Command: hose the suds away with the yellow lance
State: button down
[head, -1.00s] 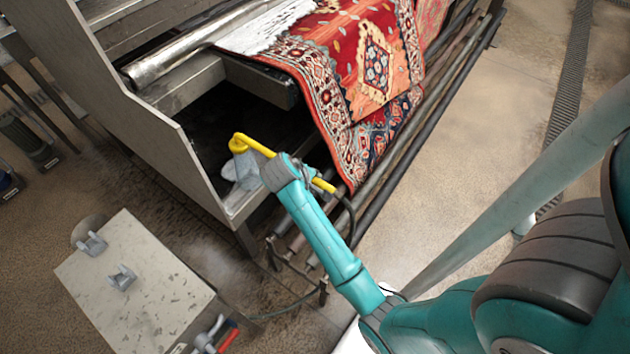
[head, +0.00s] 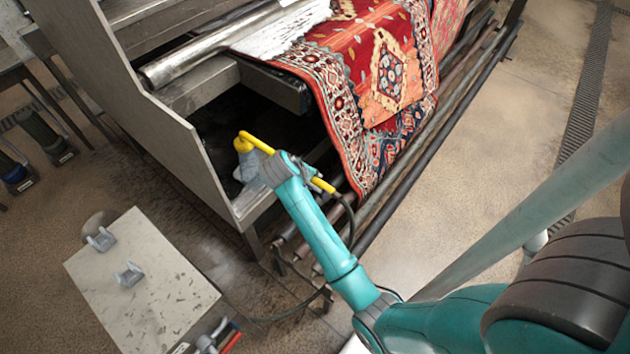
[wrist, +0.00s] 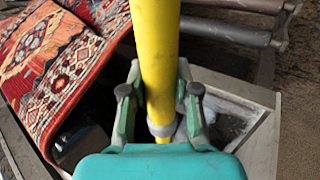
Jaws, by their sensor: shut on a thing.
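My gripper (wrist: 160,98) is shut on the yellow lance (head: 258,144), with a finger on each side of its shaft in the wrist view. The lance's bent head hangs before the dark opening at the machine's near end. A pale grey-white cone (head: 249,168), looking like spray, shows below the head, away from the white patch. A white patch that looks like suds (head: 283,32) covers the far left part of the red patterned rug (head: 345,100), beside the metal roller (head: 200,52). The rug also shows in the wrist view (wrist: 50,62). The lance tip is out of the wrist view.
The machine's metal side panel (head: 130,105) stands left of the lance. Long dark rollers (head: 425,140) run below the rug. A hose (head: 275,318) trails on the floor near a pale-topped stand (head: 140,285). Floor at right is open, with a drain grate (head: 585,100).

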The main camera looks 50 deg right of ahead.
jog(key=shift+w+a, duration=0.1)
jog(key=shift+w, duration=3.9)
